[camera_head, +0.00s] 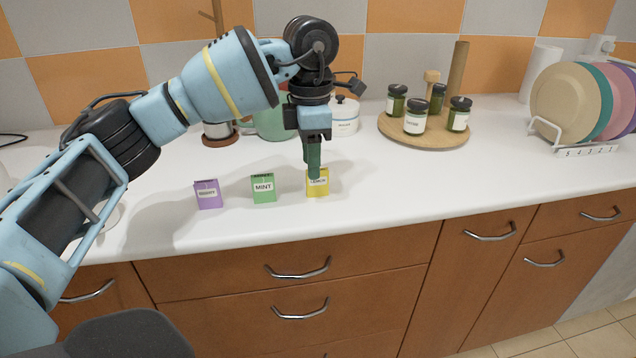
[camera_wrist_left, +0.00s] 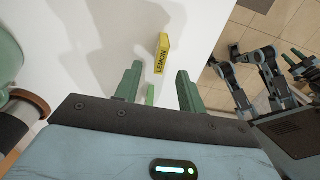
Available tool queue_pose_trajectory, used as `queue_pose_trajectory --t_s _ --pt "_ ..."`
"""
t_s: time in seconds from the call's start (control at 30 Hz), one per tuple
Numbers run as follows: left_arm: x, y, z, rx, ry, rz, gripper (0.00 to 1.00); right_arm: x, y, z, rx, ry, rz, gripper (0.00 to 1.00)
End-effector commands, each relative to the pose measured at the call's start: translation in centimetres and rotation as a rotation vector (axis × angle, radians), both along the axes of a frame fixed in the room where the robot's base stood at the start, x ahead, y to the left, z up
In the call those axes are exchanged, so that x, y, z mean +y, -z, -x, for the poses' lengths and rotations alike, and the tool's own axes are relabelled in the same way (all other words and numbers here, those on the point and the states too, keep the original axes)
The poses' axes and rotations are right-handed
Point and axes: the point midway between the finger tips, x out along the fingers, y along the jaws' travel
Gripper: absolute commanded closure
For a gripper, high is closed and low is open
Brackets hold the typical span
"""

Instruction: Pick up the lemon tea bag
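The lemon tea bag box (camera_head: 318,187) is small and yellow and stands upright near the counter's front edge. My left gripper (camera_head: 314,172) points down at it, and its fingertips overlap the box's top in the head view. In the left wrist view, the two green fingers (camera_wrist_left: 158,85) are apart, and the lemon box (camera_wrist_left: 161,55) shows beyond the gap between them. I see nothing held. Whether the fingers touch the box cannot be told. Parts of my right arm show at the right of the wrist view; its finger state is unclear.
A green mint box (camera_head: 263,188) and a purple box (camera_head: 208,194) stand left of the lemon box. Behind are a white lidded pot (camera_head: 345,117), a round wooden tray (camera_head: 391,131) with several jars, and a plate rack (camera_head: 544,128). The counter right of the lemon box is clear.

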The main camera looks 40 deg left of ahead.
Motion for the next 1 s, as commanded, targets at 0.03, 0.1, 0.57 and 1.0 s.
queue_pose_trajectory --t_s 0.03,0.1,0.57,1.0 --pt "0.0 0.0 0.0 -0.001 0.0 0.0 0.6 0.0 -0.1 -0.2 -0.004 0.0 -0.001 0.64" --pt "0.0 0.4 0.0 0.0 0.0 0.0 0.6 0.0 -0.1 -0.4 -0.008 0.001 -0.001 0.64" --pt "-0.1 5.1 -0.3 -0.001 0.0 0.001 0.6 0.3 0.1 -1.2 -0.021 0.012 -0.006 0.64" --pt "-0.1 5.1 -0.3 -0.002 -0.001 0.001 0.91 0.1 0.1 -0.7 -0.011 0.006 -0.003 0.64"
